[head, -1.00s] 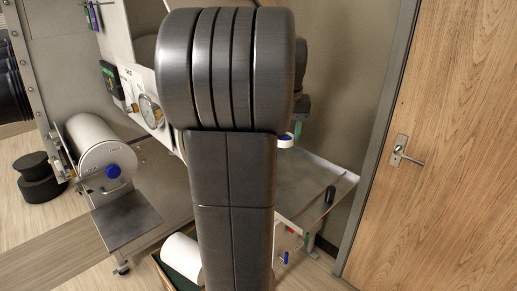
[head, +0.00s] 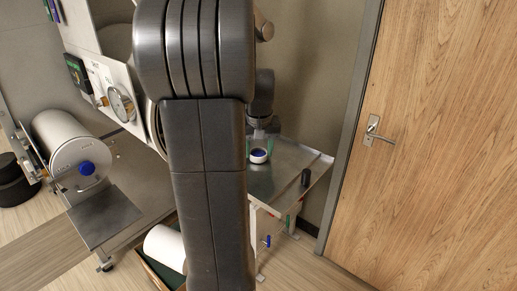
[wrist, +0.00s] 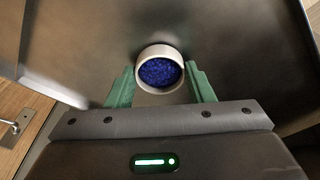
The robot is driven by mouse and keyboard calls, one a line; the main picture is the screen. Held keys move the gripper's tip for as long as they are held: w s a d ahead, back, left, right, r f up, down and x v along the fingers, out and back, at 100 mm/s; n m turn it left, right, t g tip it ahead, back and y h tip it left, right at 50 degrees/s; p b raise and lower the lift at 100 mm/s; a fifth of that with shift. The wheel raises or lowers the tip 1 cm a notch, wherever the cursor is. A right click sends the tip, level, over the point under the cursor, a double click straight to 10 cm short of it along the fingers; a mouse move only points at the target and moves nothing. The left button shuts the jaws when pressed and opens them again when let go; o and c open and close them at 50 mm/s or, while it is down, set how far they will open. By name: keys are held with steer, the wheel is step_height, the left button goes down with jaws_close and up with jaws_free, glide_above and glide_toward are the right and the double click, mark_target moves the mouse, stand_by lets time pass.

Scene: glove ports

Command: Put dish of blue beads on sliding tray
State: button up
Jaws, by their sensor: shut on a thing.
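The dish of blue beads (head: 259,157) is a small round white dish, at the left part of a metal side table in the head view. In the wrist view the dish (wrist: 160,50) shows its blue beads from above, level. My gripper (wrist: 160,84) is shut on it, with green fingers on either side of the rim. In the head view my gripper (head: 259,146) is partly hidden behind my arm. I cannot tell whether the dish touches the table. The sliding tray (head: 104,216) appears to be the bare flat metal plate before the white cylinder at left.
A crate (head: 160,272) holding a white roll (head: 165,247) is on the floor. A wooden door (head: 440,150) closes the right side.

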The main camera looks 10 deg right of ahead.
mark_target(259, 162)
steer(key=shift+f, duration=0.2)
steer(key=o, duration=1)
steer(key=shift+c, duration=0.2)
steer(key=shift+r, duration=0.1)
step_height(259, 162, up, 12)
steer(key=s, duration=0.1)
steer(key=shift+s+a+b, duration=0.15)
steer(key=shift+s+b, duration=0.2)
steer(key=shift+s, duration=0.05)
